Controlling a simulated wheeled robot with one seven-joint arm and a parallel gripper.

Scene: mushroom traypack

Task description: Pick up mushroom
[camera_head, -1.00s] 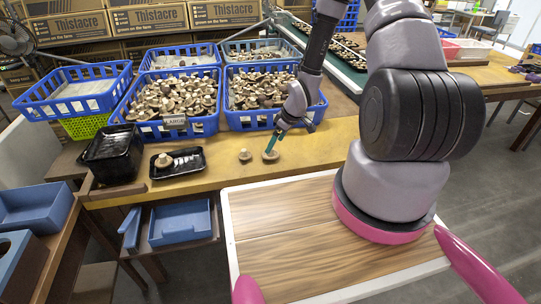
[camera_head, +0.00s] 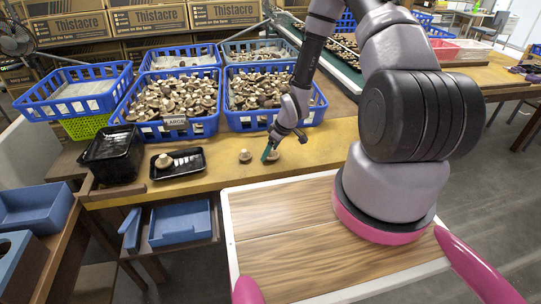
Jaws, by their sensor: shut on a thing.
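I cannot tell whether the mushroom is clear of the table. A second mushroom (camera_head: 245,156) sits on the table just to the left, apart from the gripper. A third mushroom (camera_head: 164,161) lies in a shallow black tray (camera_head: 190,170) further left.
Blue crates full of mushrooms (camera_head: 180,132) stand behind, and one blue crate (camera_head: 75,107) at the left shows no mushrooms. A stack of black trays (camera_head: 112,160) stands left of the shallow tray.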

